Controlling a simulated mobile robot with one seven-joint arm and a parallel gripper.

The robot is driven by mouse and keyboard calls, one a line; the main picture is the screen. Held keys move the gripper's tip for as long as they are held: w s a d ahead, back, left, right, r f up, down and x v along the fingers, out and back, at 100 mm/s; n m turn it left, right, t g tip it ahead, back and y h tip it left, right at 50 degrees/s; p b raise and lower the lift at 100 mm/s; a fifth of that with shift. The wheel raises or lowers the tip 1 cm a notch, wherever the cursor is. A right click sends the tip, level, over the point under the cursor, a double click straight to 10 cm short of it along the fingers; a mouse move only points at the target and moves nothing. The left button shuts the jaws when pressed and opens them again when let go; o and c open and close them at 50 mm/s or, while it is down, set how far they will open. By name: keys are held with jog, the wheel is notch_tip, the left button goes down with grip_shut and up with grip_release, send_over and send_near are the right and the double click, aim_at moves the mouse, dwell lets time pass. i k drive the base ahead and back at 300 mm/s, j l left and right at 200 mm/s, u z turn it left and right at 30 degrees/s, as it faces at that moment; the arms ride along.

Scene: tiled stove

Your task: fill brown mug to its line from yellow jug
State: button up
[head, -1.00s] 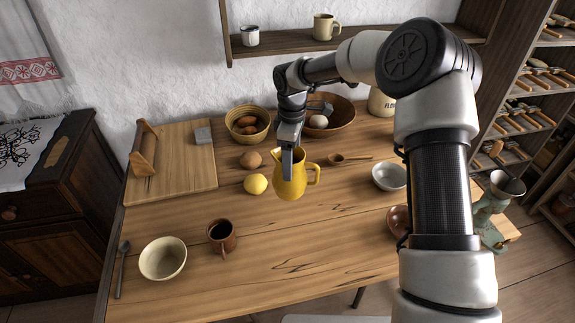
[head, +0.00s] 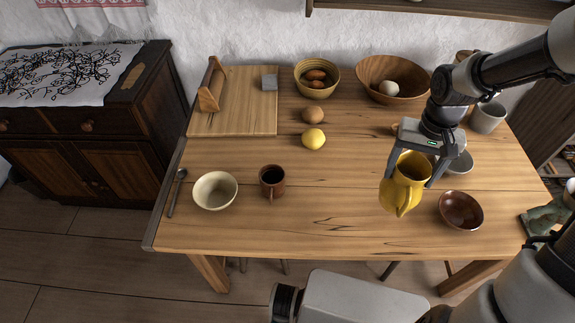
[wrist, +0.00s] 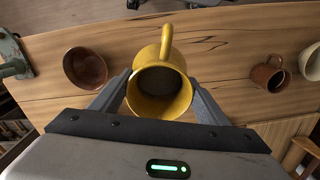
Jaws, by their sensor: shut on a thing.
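The yellow jug (head: 408,180) is in my gripper (head: 408,176), whose two fingers press on either side of its body. In the wrist view the jug (wrist: 160,106) sits between the fingers of my gripper (wrist: 161,96), with its handle pointing away and something dark inside. The jug seems to be held over the right part of the table, near upright; its exact height is hard to tell. The brown mug (head: 272,181) stands upright on the table, well left of the jug, and looks dark inside. It also shows in the wrist view (wrist: 269,74) at the right. Its line cannot be made out.
A cream bowl (head: 215,191) and a spoon (head: 176,192) lie left of the mug. A lemon (head: 313,139) and a brown egg-shaped thing (head: 312,116) lie behind it. A dark red bowl (head: 461,210) is right of the jug. The table (head: 330,210) between mug and jug is clear.

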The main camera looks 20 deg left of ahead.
aim_at(272, 177)
jog(key=k+u, duration=0.1)
jog(key=u, duration=0.65)
jog(key=k+u, duration=0.25)
jog(key=k+j+u, duration=0.1)
jog(key=u, duration=0.2)
jog(key=k+j+u, duration=0.15)
jog(key=k+j, duration=0.2)
jog(key=k, duration=0.15)
jog(key=k+j+u, duration=0.1)
jog(key=k+j, duration=0.3)
jog(key=k, duration=0.1)
